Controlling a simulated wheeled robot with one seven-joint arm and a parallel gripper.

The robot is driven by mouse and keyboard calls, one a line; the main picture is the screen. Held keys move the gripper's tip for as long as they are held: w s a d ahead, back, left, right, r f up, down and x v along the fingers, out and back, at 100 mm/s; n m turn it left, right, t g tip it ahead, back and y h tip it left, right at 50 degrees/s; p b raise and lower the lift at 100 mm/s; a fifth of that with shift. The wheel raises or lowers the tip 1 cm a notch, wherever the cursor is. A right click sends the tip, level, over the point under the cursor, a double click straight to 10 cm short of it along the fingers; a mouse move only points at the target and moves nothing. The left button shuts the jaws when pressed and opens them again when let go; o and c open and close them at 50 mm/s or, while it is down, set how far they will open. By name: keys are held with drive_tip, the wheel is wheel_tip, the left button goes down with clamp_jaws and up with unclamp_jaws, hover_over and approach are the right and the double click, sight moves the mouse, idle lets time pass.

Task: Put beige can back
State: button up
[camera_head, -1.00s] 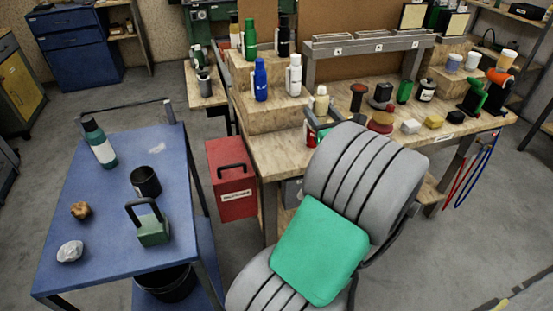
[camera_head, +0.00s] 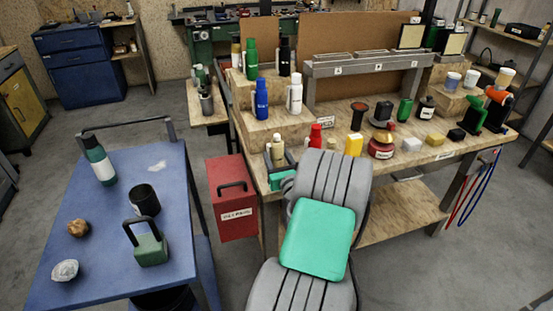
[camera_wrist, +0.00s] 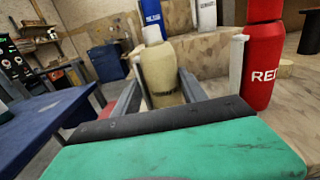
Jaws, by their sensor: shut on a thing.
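The beige can (camera_head: 278,146) is upright with a pale cap, at the front left edge of the wooden workbench (camera_head: 345,142). My gripper (camera_head: 279,157) is shut on it, and my arm hides what lies just below. In the wrist view the beige can (camera_wrist: 160,74) stands between the two fingers of my gripper (camera_wrist: 160,90). I cannot tell whether its base touches the bench.
A red can (camera_head: 315,136) and a yellow container (camera_head: 353,145) stand right of the held can. A blue can (camera_head: 261,100) and a white can (camera_head: 295,94) stand on the raised step behind. A red box (camera_head: 232,200) and a blue cart (camera_head: 120,255) are to the left.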

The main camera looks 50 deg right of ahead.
drive_tip(key=shift+r, duration=0.15)
drive_tip(key=o, duration=0.4)
drive_tip(key=shift+f, duration=0.25)
drive_tip(key=o, duration=0.4)
drive_tip(key=shift+r, duration=0.15)
drive_tip(key=b+v, duration=0.1)
drive_tip(key=v, duration=1.1)
drive_tip(key=shift+r, duration=0.1)
